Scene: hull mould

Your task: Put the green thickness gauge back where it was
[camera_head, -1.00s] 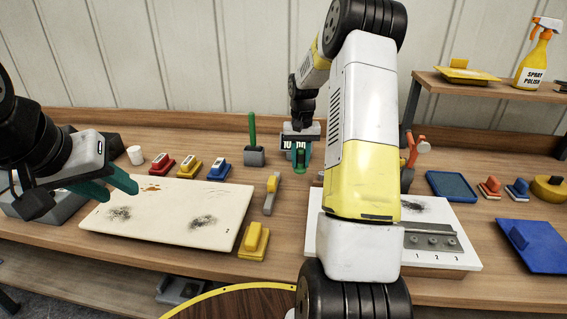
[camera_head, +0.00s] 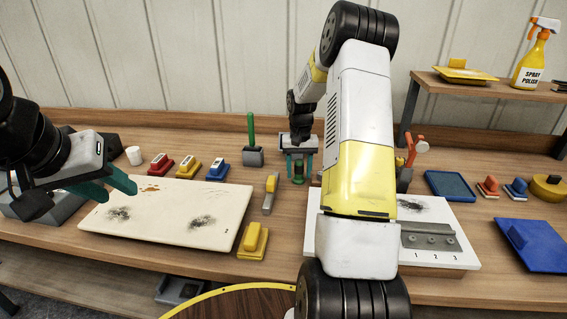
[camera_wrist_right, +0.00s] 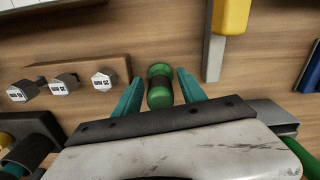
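The green thickness gauge (camera_head: 298,174) appears as a small green body with a dark band, near the back middle of the table. In the right wrist view it is a green cylinder (camera_wrist_right: 160,86) between the fingertips. My right gripper (camera_head: 299,167) is over it, fingers either side; it also shows in the right wrist view (camera_wrist_right: 161,92). Narrow gaps show between fingers and gauge, so the gripper looks open around it. The gauge's lower part is hidden. My left gripper (camera_head: 113,187) is open and empty above the left white panel's edge.
A green-handled tool in a grey block (camera_head: 253,157) stands left of my right gripper, and a yellow-handled tool (camera_head: 270,195) lies in front-left. An orange tool (camera_head: 415,150) stands to the right. The left white panel (camera_head: 170,225) has dark smudges. A wooden rack (camera_wrist_right: 90,70) holds labelled posts.

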